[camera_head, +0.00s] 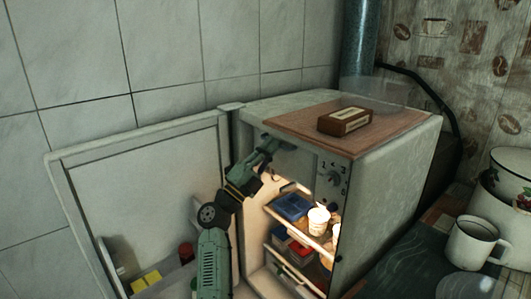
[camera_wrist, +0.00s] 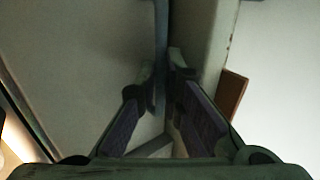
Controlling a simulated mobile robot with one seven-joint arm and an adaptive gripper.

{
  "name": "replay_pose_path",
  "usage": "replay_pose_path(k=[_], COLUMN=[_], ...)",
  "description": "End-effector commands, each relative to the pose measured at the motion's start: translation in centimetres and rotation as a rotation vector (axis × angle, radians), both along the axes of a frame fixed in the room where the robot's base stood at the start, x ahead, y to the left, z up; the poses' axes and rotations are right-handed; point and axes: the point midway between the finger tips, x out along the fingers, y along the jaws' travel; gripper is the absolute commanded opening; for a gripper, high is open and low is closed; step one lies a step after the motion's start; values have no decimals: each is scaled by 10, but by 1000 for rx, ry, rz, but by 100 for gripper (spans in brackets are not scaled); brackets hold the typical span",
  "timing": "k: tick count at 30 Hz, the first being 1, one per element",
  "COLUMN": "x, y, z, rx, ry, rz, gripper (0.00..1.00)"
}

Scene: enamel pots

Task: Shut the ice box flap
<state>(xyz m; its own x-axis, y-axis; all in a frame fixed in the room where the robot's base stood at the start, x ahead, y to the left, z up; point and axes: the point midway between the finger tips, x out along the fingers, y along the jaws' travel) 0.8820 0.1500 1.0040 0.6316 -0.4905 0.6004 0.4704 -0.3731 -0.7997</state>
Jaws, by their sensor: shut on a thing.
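The small fridge stands open, and the ice box flap (camera_head: 295,161) appears as a grey panel in its upper opening, left of the dial. My gripper (camera_head: 268,147) reaches in at the top left of this opening and covers part of it. In the wrist view, my gripper's two dark fingers (camera_wrist: 160,85) close from both sides on a thin upright edge. This edge seems to belong to the flap, whose pale grey face (camera_wrist: 85,45) fills the left of that view. The exact contact and the flap's hinge are hidden.
The fridge door (camera_head: 145,190) is swung wide to the left, beside my arm. Lit shelves (camera_head: 300,228) below hold tubs and boxes. A brown box (camera_head: 345,120) lies on the wooden board (camera_head: 290,122) on top. A white mug (camera_head: 472,243) stands at the right.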

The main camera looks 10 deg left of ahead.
Motion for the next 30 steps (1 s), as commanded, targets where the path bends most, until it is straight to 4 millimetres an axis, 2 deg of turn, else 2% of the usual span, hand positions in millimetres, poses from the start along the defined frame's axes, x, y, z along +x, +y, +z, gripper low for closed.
replay_pose_path(k=[1,23,24,30], x=[-5,3,3,3], y=[7,0,0,-1], z=[20,21,21,20], rx=[11,58,57,59], ry=[-6,59,59,59], rz=[11,8,8,6], gripper=[0,0,10,23])
